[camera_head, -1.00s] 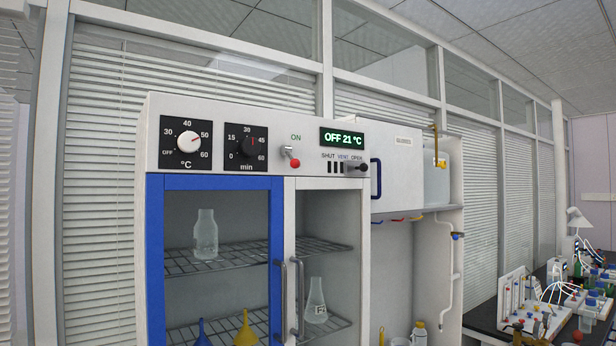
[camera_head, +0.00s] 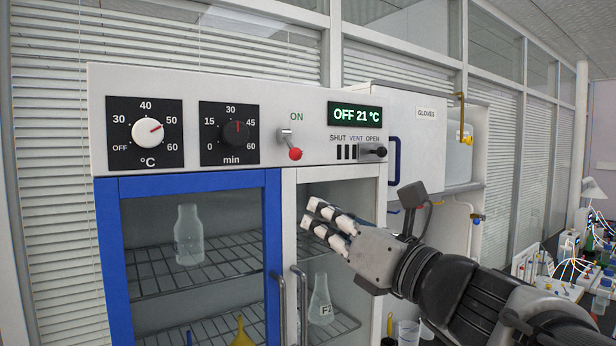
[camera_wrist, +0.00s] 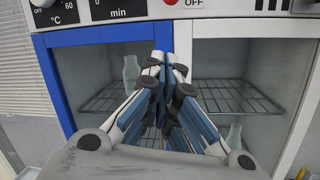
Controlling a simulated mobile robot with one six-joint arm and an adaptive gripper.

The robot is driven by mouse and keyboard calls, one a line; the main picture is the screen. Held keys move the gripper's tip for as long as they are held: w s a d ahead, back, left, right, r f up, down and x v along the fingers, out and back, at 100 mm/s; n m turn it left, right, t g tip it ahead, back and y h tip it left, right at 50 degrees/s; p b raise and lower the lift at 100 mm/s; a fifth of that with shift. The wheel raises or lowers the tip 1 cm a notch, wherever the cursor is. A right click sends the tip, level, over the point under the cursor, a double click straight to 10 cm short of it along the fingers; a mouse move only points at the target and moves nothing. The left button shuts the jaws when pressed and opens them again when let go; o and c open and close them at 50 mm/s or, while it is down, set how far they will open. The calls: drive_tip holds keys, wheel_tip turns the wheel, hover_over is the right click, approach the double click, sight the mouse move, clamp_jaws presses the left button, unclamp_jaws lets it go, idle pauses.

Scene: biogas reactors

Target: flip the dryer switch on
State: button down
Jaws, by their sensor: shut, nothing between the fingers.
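The dryer (camera_head: 230,90) is a white cabinet with a control panel along its top. Its switch (camera_head: 292,147) is a small metal toggle with a red tip, pointing down, below a green ON label. The display (camera_head: 355,115) reads OFF 21 °C. In the wrist view only the switch's red tip (camera_wrist: 171,2) shows at the top edge, beside the OFF label. My gripper (camera_head: 323,214) is shut and empty, in front of the dryer's doors, below and a little right of the switch and apart from it. Its closed fingers also show in the wrist view (camera_wrist: 165,68).
A temperature knob (camera_head: 146,132) and a minute knob (camera_head: 235,133) sit left of the switch. A vent slider (camera_head: 373,151) is to its right. Door handles (camera_head: 299,305) stick out below. Glassware stands on the racks inside. A glove box (camera_head: 425,140) is at the right.

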sight(290, 146)
drive_tip(key=shift+s+a, duration=0.1)
drive_tip(key=shift+s, duration=0.05)
drive_tip(key=p+x, duration=0.1)
drive_tip(key=x, duration=0.8)
drive_tip(key=shift+w+a, duration=0.25)
drive_tip(key=shift+w, duration=0.05)
drive_tip(key=r, duration=0.1)
drive_tip(key=d+r, duration=0.1)
drive_tip(key=r+p, duration=0.1)
drive_tip(key=shift+s+d, duration=0.25)
drive_tip(key=shift+d, duration=0.05)
drive_tip(key=shift+d+r, duration=0.15)
drive_tip(key=shift+r, duration=0.05)
drive_tip(key=shift+s, duration=0.1)
drive_tip(key=shift+r+p, duration=0.2)
drive_tip(key=shift+p, duration=0.65)
